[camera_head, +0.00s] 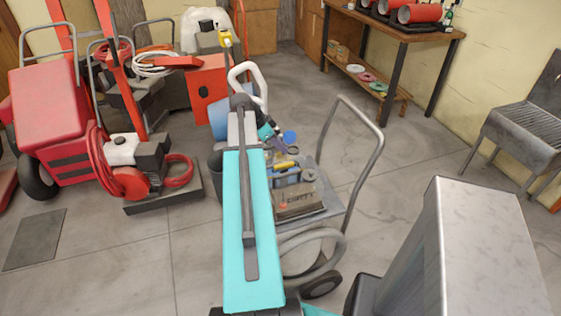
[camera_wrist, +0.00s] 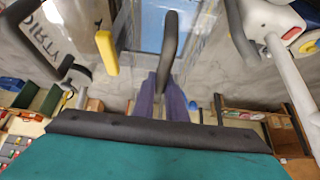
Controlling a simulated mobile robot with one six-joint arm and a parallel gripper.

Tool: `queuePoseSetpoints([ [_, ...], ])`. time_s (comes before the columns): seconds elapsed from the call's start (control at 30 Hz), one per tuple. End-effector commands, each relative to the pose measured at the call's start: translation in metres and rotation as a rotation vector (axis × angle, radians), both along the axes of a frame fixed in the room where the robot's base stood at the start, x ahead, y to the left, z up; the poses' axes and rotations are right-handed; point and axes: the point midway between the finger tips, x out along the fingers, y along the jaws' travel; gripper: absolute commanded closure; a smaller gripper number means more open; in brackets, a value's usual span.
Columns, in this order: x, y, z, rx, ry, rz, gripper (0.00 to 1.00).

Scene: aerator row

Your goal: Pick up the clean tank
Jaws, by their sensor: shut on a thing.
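My gripper (camera_wrist: 165,78) shows in the middle of the wrist view. Its fingers are close together around a dark upright handle. The handle stands in front of a clear container with a pale blue inside, which looks like the clean tank (camera_wrist: 150,27). Its lower parts and full outline are out of view or hidden. A clear surface marked "DIRTY" (camera_wrist: 38,45), upside down, is at the upper left. In the head view my teal arm covers the grasp, so I cannot make out the clean tank there.
A grey cart (camera_head: 335,205) carries tools and a labelled brown box (camera_head: 297,203). Red machines (camera_head: 55,110) crowd the left. A wooden workbench (camera_head: 410,32) stands at the back and a grey metal seat (camera_head: 525,125) at the right. Bare floor lies between the cart and the bench.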

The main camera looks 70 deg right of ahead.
Motion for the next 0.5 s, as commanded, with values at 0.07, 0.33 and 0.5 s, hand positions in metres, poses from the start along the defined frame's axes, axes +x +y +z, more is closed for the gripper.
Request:
queuePoseSetpoints([
  [0.07,0.0,-0.001,0.001,-0.002,0.001,0.0,1.0],
  [0.33,0.0,-0.001,0.006,-0.003,0.0,-0.001,1.0],
  [0.5,0.0,-0.001,0.015,-0.003,0.0,0.0,1.0],
])
